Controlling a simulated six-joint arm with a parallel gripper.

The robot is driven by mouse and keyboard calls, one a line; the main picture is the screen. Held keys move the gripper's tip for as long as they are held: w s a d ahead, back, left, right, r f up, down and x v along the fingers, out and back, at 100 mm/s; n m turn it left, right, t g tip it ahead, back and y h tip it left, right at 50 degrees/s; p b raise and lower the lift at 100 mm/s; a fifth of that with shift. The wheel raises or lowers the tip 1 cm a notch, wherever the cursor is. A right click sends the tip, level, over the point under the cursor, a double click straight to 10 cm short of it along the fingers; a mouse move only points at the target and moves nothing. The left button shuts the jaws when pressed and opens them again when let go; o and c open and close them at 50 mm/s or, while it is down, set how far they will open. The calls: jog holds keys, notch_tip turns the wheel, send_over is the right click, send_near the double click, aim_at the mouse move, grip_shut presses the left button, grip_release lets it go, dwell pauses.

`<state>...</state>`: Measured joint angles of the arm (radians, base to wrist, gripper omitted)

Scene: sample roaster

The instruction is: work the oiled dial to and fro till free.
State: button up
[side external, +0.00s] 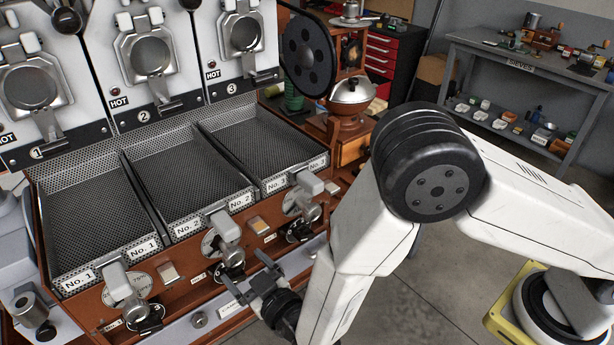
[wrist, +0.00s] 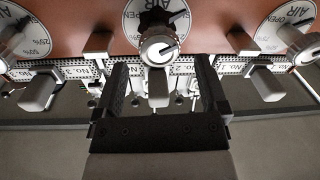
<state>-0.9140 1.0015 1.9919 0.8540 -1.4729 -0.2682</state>
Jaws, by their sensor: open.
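Three round white air dials sit on the red-brown front panel. The middle dial's silver knob (wrist: 157,48), with a dark pointer line, is in the wrist view, just beyond and between my fingertips. Its white plate (side external: 209,244) is partly hidden by a grey handle in the side view. My gripper (wrist: 163,64) is open and empty, one finger on each side of the middle station. In the side view my gripper (side external: 258,275) is low in front of the panel, apart from the knob as far as I can tell.
Perforated trays (side external: 185,172) lie behind the panel under round hatches marked HOT. Grey handles (side external: 225,226) stick out at the stations. The left dial (wrist: 18,35) and right dial (wrist: 290,22) flank the middle one. Open floor (side external: 405,290) lies right of the panel.

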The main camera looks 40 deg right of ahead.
aim_at(237, 260)
jog(key=shift+w+a, duration=0.15)
jog(key=shift+w, duration=2.85)
grip_shut()
